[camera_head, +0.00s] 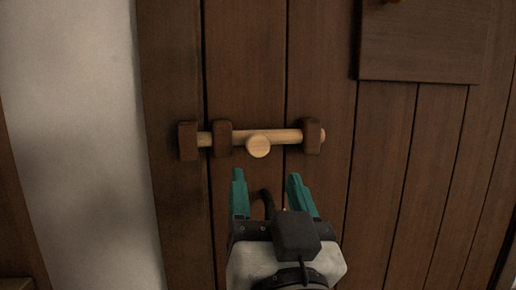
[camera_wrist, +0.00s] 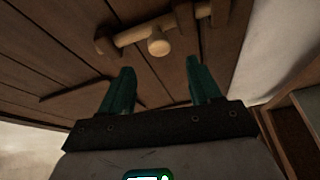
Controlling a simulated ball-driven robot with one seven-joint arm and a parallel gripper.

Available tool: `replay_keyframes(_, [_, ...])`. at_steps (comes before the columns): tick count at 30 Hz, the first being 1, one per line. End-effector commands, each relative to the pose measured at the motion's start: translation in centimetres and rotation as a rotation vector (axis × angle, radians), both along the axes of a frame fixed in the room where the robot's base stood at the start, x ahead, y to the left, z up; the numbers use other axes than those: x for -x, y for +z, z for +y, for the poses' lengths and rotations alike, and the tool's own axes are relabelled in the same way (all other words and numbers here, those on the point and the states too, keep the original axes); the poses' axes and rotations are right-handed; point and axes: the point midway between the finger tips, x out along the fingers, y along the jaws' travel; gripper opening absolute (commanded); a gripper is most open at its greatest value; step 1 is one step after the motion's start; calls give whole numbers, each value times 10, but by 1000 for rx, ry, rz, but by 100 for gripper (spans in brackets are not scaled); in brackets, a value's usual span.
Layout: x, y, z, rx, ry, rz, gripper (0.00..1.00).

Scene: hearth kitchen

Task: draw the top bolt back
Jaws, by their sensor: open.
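The top bolt (camera_head: 285,136) is a pale wooden rod lying level across a dark plank door. It passes through dark brackets (camera_head: 223,139), and its left end reaches the bracket at the frame side (camera_head: 188,141). A round pale knob (camera_head: 258,147) stands out from its middle. My gripper (camera_head: 266,176) is open and empty just below the knob, with teal fingers apart and pointing up at the door. In the wrist view the bolt (camera_wrist: 137,35) and knob (camera_wrist: 158,43) show beyond the fingertips (camera_wrist: 161,75). The fingers do not touch the knob.
A raised panel (camera_head: 420,45) is on the door at the upper right. A pale wall (camera_head: 80,120) stands left of the door. The door planks (camera_head: 390,170) right of the bolt are clear.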

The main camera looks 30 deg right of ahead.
Motion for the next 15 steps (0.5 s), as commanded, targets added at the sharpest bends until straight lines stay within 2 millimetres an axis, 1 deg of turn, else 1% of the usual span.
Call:
replay_keyframes(1, [-7,6,-4,-1,-4,1,63])
replay_keyframes(9, [-50,25,-19,-1,-3,5,63])
replay_keyframes(15, [-74,33,-27,1,-2,5,63])
